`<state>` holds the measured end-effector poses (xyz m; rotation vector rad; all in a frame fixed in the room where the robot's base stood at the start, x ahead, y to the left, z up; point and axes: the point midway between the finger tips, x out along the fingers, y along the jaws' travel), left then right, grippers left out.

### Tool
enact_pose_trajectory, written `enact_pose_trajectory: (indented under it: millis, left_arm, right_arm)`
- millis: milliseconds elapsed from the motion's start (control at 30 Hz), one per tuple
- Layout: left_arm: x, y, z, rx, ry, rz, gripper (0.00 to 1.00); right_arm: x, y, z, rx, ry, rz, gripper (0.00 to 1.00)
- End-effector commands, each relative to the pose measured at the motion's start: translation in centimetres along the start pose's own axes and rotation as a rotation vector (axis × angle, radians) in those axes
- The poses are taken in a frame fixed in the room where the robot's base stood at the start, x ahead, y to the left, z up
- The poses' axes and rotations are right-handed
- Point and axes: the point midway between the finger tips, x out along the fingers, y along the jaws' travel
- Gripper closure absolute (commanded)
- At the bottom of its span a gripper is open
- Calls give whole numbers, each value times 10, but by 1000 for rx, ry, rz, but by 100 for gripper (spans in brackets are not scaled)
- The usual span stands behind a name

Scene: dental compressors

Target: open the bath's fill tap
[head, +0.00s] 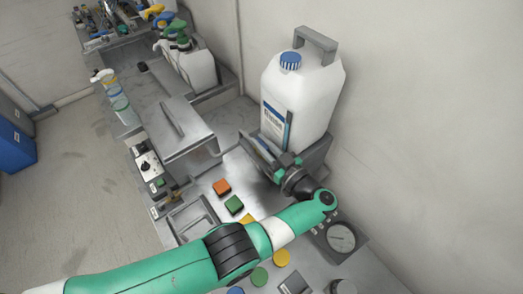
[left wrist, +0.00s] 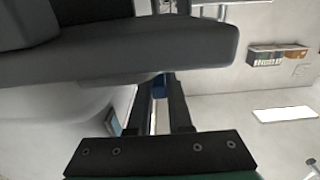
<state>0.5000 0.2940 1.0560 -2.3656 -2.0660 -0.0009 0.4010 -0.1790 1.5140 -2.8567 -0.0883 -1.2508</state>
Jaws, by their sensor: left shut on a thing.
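My left gripper (head: 272,158) reaches from the right end of my green arm to the grey bracket below a large white jug (head: 305,95). In the left wrist view its two dark fingers (left wrist: 160,88) are close together on a small blue piece (left wrist: 159,86). This piece looks like a tap lever, but I cannot tell its full shape or how far it is turned. The gripper body and the bracket hide most of it in the head view. The jug has a blue striped cap (head: 290,61) and stands upright. My right gripper is out of view.
A grey lidded unit (head: 170,128) stands left of the jug. A round gauge (head: 341,238) sits right of my arm. The wall is close behind the jug.

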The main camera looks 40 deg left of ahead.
Motion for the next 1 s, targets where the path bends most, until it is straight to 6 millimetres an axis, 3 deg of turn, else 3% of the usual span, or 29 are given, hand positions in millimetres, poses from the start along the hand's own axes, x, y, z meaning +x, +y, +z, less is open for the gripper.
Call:
enact_pose_trajectory:
  millis: [467,500,633,1000]
  left_arm:
    - [0,0,-4,-4,3,-16,100]
    - [0,0,-4,-4,2,-16,75]
    - [0,0,-3,-3,1,-15,52]
    - [-6,0,0,-1,0,-12,52]
  right_arm:
    - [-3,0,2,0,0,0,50]
    - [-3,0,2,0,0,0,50]
    - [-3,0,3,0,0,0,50]
    - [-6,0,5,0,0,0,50]
